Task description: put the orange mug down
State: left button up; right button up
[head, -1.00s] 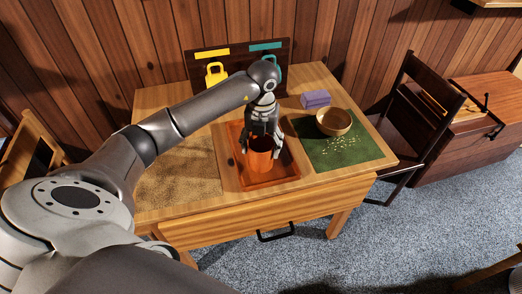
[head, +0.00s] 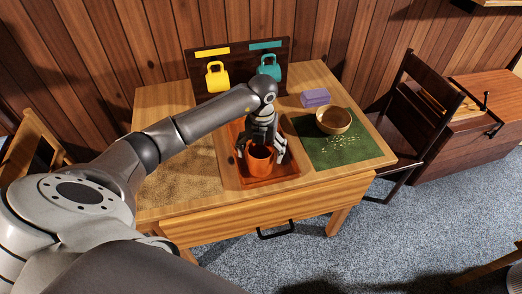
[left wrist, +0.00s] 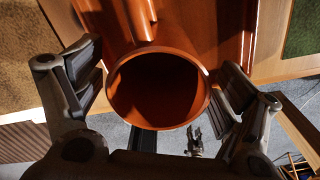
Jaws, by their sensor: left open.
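The orange mug (head: 260,161) is upright at the front of the orange-red tray (head: 284,172) on the table. Its round opening faces the camera in the left wrist view (left wrist: 157,88), and it looks empty. My left gripper (head: 261,155) is over the mug with its fingers spread on either side. In the left wrist view, the left gripper's fingers (left wrist: 157,92) flank the rim, with a narrow gap at least on the left. The mug's base contact with the tray is hard to see. A small dark claw (left wrist: 195,140), apparently my right gripper, shows far below; its state is unclear.
A green mat (head: 350,152) with a wooden bowl (head: 333,121) and pale grains lies right of the tray. A purple block (head: 316,98) sits behind. A cork-like mat (head: 180,170) lies left, clear.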

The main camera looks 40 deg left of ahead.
pick_arm(q)
jog(key=shift+r, duration=0.25)
jog(key=shift+w+r, duration=0.1)
jog(key=shift+r, duration=0.25)
notch_tip(320, 180, up, 11)
jog(key=b, duration=0.1)
jog(key=shift+b, duration=0.3)
